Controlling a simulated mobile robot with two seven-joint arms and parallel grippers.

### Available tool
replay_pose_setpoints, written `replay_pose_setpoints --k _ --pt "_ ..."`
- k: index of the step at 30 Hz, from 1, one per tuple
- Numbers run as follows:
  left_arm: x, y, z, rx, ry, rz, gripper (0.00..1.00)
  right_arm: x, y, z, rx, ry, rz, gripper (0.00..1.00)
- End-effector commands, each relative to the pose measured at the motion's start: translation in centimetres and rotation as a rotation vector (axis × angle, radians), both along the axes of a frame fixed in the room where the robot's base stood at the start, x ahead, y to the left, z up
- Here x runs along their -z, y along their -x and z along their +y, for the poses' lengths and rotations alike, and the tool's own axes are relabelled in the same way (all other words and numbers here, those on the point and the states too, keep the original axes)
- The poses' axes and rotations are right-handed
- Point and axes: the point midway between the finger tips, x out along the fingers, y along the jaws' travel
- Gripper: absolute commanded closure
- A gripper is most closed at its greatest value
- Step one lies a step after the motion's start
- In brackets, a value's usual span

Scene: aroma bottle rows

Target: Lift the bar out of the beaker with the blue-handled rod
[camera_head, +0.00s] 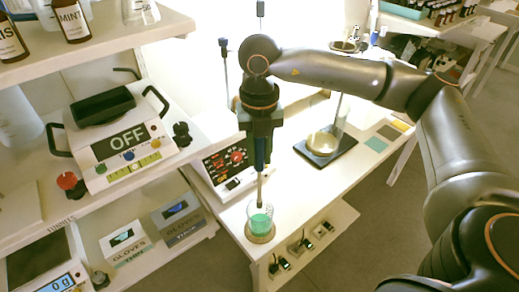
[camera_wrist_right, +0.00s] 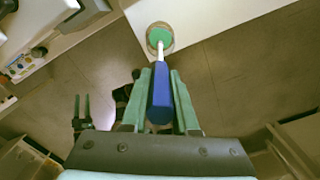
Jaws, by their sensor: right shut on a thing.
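My right gripper (camera_head: 262,152) is shut on the blue handle of the rod (camera_wrist_right: 161,98), which hangs nearly upright. The beaker (camera_head: 260,217) holds green liquid and stands on a round brown mat (camera_head: 261,237) near the table's front edge. The rod's lower end reaches the beaker in both views; how deep it sits I cannot tell. The beaker's green also shows in the right wrist view (camera_wrist_right: 160,36). No bar can be made out in the beaker. My left gripper (camera_wrist_right: 82,108) appears small at the left of the wrist view, its fingers apart and empty.
A black-based stand with a dish (camera_head: 323,143) is behind to the right, near coloured squares (camera_head: 376,144). Shelves with an OFF-marked machine (camera_head: 122,142) and glove boxes (camera_head: 127,243) fill the left.

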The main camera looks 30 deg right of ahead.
Motion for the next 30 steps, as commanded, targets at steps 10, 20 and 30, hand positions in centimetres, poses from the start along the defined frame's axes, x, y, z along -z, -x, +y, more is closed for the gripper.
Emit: replay_pose_setpoints --k 10,20,30 --pt "2.1 0.0 0.0 0.0 0.0 0.0 0.5 3.1 0.0 0.0 -0.001 0.0 0.0 1.0" --pt "3.8 0.0 0.0 0.0 0.0 0.0 0.5 5.7 0.0 0.0 0.0 0.0 0.0 1.0" --pt "5.3 0.1 -0.4 0.007 0.003 0.015 0.5 8.1 0.0 0.0 0.0 0.0 -0.001 1.0"
